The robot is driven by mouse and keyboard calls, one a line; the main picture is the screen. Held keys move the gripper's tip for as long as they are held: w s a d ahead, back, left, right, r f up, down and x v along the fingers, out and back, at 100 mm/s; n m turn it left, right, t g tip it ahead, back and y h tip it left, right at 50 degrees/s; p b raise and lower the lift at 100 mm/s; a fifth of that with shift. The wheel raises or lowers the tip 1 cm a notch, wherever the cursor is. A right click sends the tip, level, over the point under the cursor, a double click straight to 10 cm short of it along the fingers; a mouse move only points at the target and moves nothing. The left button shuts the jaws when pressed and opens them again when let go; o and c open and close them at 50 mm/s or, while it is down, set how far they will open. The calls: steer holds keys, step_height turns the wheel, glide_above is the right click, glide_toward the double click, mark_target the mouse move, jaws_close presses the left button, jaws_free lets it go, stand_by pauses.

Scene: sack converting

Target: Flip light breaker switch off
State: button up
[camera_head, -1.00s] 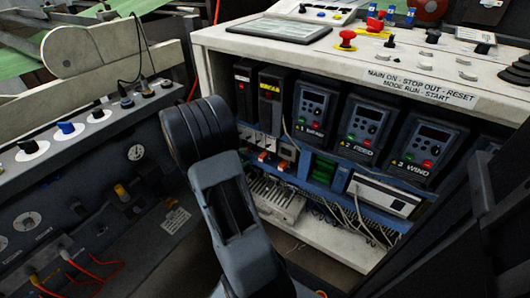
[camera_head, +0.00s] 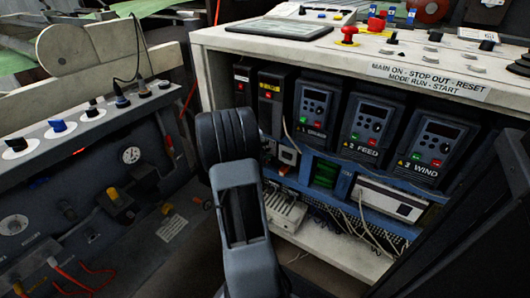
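The open control cabinet (camera_head: 226,52) has a white frame and holds several black drive units. A row of small breakers sits below the two slim black modules at the cabinet's left. My arm hides most of that row; a whitish device with an orange part (camera_head: 287,155) shows just right of my arm. I cannot tell which switch is the light breaker or how its lever stands. My dark grey arm rises from the bottom centre in front of the cabinet's left side. My gripper's fingers do not show, so I cannot see whether they are open.
Drive units labelled FEED (camera_head: 367,125) and WIND (camera_head: 437,145) fill the cabinet's right. A white power box (camera_head: 390,200) and loose cables lie below. A dark panel (camera_head: 455,235) stands at the lower right. A knobbed console (camera_head: 60,150) with a gauge and hoses borders the left.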

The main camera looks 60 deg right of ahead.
steer(key=shift+c, duration=0.3)
jaws_close()
steer(key=shift+f, duration=0.1)
steer(key=shift+a+f+h+b, duration=0.1)
steer(key=shift+f+h+b, duration=0.3)
steer(key=shift+h+b, duration=0.65)
steer(key=shift+f+m+g+h+b, duration=0.1)
steer(key=shift+f+m+g+h, duration=0.15)
steer(key=shift+h, duration=0.55)
steer(key=shift+f+m+g+h+b, duration=0.1)
steer(key=shift+m+g+h+b, duration=0.1)
steer(key=shift+h, duration=0.65)
steer(key=shift+f+m+g+h+b, duration=0.1)
steer(key=shift+f+m+g+h, duration=0.15)
steer(key=shift+h, duration=0.55)
